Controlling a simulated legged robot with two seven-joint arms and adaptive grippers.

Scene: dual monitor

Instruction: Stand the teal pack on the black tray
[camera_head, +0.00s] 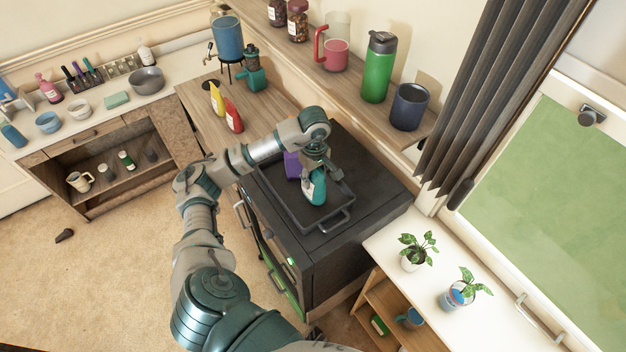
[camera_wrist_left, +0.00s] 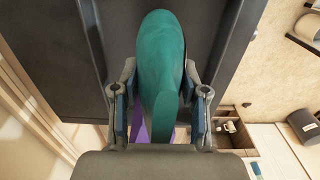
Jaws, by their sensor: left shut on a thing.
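The teal pack (camera_head: 315,188) is in my left gripper (camera_head: 316,168), over the front part of the black tray (camera_head: 291,212). It looks roughly upright in the head view; I cannot tell whether its base touches the tray. In the left wrist view the teal pack (camera_wrist_left: 161,70) lies between the two fingers of my left gripper (camera_wrist_left: 160,110), which are shut on it. A purple pack (camera_head: 291,164) is on the tray, just left of the gripper, and partly shows behind the teal pack in the left wrist view (camera_wrist_left: 140,129). My right gripper is not in view.
The tray lies on a black cabinet (camera_head: 378,183). Yellow (camera_head: 217,98) and red (camera_head: 233,115) bottles stand on the wooden counter beyond. A shelf at the back holds a green tumbler (camera_head: 377,70) and a dark mug (camera_head: 409,107). Potted plants (camera_head: 415,252) stand on the right white counter.

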